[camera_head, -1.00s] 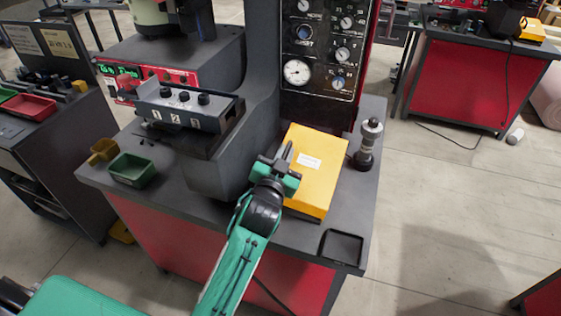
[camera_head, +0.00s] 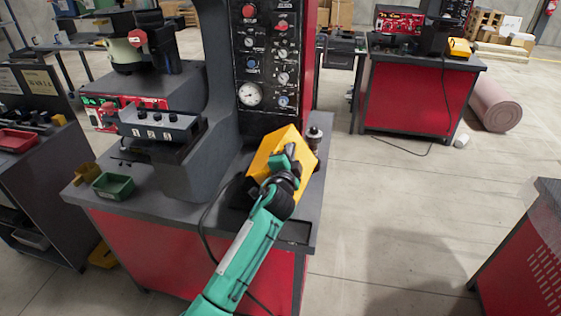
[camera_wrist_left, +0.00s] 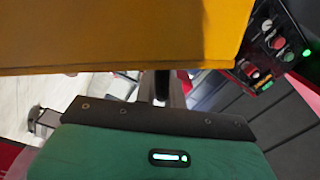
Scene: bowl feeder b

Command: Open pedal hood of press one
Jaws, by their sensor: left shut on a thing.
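The yellow pedal hood (camera_head: 274,143) of the press in front is tilted up above the bench top. My left gripper (camera_head: 287,160) is shut on it at its near, right side and hides part of it. In the left wrist view the yellow hood (camera_wrist_left: 120,35) fills the top, close above my green gripper body. The fingertips are not clear there. A dark cable runs along the bench left of the hood. What lies under the hood is hidden. My right gripper is not in view.
The press (camera_head: 220,75) with its gauge panel (camera_head: 266,65) rises behind the hood. A grey and black cylinder (camera_head: 313,140) stands close to the hood's right. A green bin (camera_head: 113,187) sits at the bench's left. A shallow black tray (camera_head: 294,232) is at the right front.

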